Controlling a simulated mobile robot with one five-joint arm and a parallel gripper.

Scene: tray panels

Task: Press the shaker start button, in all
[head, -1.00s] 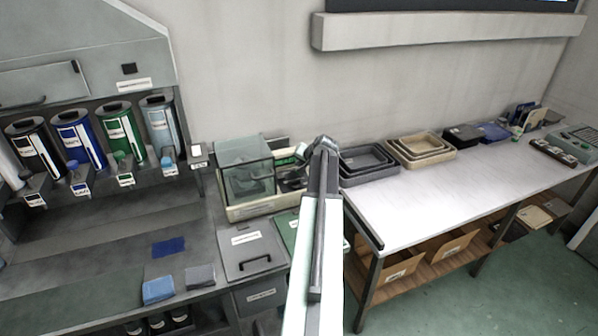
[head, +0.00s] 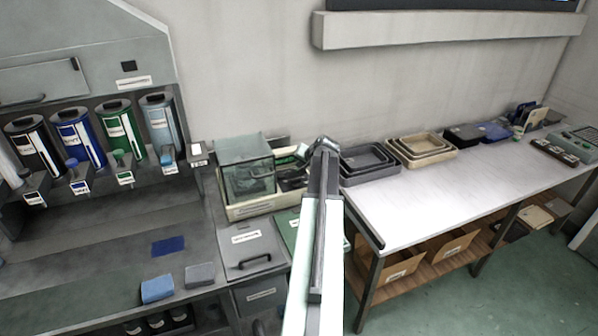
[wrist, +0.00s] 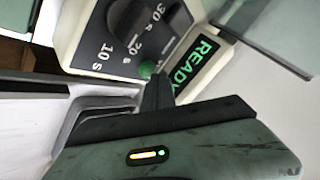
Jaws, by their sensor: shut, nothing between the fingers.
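The shaker (head: 262,210) has a cream base and a clear box-like cover, left of my arm in the head view. In the wrist view its control panel (wrist: 88,45) shows a dark dial (wrist: 128,18) marked 10 s, 20 s and 30 s. Beside it a display (wrist: 194,68) reads READY in green. The small round green start button (wrist: 147,68) sits at the panel's near edge. My gripper (wrist: 154,84) is shut and empty, its dark fingertips right at the button. I cannot tell whether they touch it. In the head view my arm hides part of the panel.
A white table (head: 445,190) to the right holds grey trays (head: 368,172) and beige trays (head: 422,158). A grey lidded bin (head: 250,248) stands in front of the shaker. Coloured canisters (head: 120,128) stand at the left. The wall is close behind the shaker.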

